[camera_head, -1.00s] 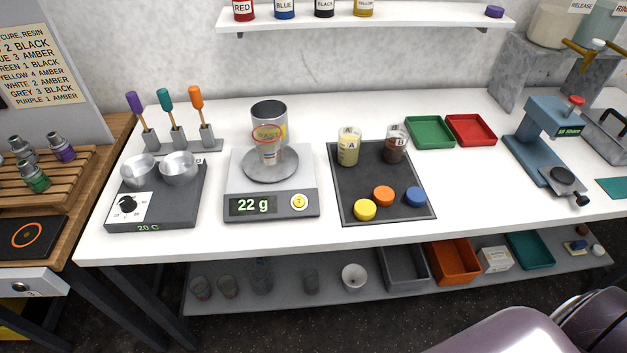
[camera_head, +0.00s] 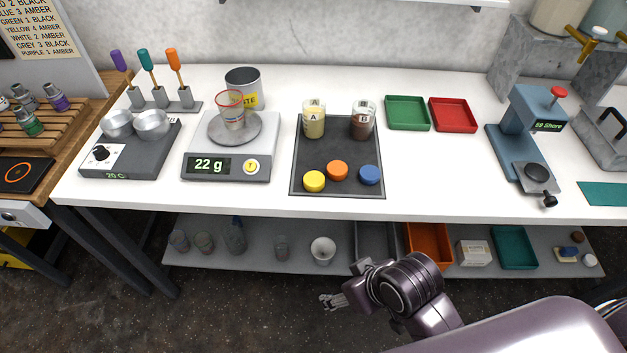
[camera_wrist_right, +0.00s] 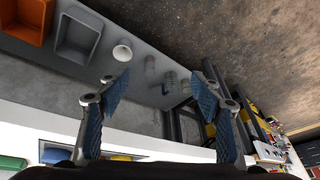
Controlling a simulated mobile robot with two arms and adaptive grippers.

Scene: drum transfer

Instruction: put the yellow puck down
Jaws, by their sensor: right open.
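The yellow puck (camera_head: 314,181) lies on the front left part of the dark tray (camera_head: 341,152) on the white bench. The orange puck (camera_head: 337,170) and the blue puck (camera_head: 369,174) lie to its right on the same tray. My right gripper (camera_head: 326,299) is in front of the bench and away from the pucks. In the right wrist view its two fingers (camera_wrist_right: 160,100) are spread apart with nothing between them. My left gripper is in neither view.
Cups A (camera_head: 314,124) and B (camera_head: 362,125) stand at the back of the tray. A scale (camera_head: 226,167) reading 22 g bears a cup (camera_head: 232,112). Green (camera_head: 407,126) and red (camera_head: 453,129) trays lie behind. A lower shelf (camera_head: 207,249) holds cups and bins.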

